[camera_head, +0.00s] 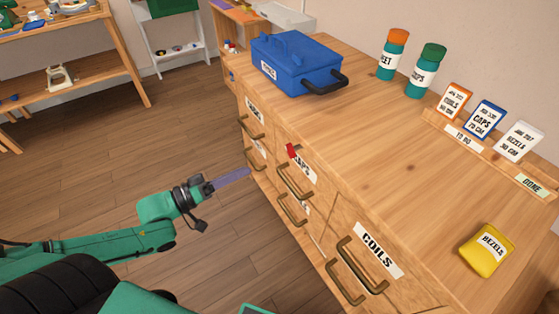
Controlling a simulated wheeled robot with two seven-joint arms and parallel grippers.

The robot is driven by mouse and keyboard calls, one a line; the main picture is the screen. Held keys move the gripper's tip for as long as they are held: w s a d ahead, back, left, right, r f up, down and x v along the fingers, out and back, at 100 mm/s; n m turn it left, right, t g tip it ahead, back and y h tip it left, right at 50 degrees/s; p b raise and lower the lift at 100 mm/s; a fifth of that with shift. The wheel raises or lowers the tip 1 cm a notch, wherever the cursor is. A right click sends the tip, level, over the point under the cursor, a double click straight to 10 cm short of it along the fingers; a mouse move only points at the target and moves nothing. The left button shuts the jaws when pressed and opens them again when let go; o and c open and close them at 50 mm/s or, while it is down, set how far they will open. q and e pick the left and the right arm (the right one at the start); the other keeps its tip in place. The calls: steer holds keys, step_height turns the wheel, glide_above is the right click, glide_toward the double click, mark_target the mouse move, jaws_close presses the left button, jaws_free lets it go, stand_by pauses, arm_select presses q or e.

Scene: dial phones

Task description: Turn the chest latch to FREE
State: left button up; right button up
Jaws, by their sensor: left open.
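The wooden chest (330,226) has several drawers with bronze handles on its front. A small red piece (291,151), which looks like the latch, sits at the upper left of the CAPS label (301,162). I cannot read any FREE mark or tell which way it is turned. My left gripper (246,173) is open and empty, its purplish fingers pointing right toward the chest front. It is to the left of and lower in the picture than the red piece, apart from it. My right gripper is not in view.
On the chest top are a blue toolbox (292,68), two teal bottles (423,75), several cards in a wooden rack (452,123) and a yellow BEZELS pouch (487,251). The COILS drawer handle (350,274) sticks out at the front. The floor left of the chest is clear.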

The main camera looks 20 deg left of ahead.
mark_target(287, 150)
arm_select(q)
steer(key=b+x, duration=0.1)
steer(key=x, duration=0.3)
steer(key=b+x, duration=0.2)
steer(key=x, duration=0.2)
steer(key=b+x, duration=0.2)
steer(key=x, duration=0.3)
steer(key=shift+s+r, duration=0.1)
steer(key=shift+r, duration=0.25)
steer(key=shift+w+d, duration=0.4)
jaws_close()
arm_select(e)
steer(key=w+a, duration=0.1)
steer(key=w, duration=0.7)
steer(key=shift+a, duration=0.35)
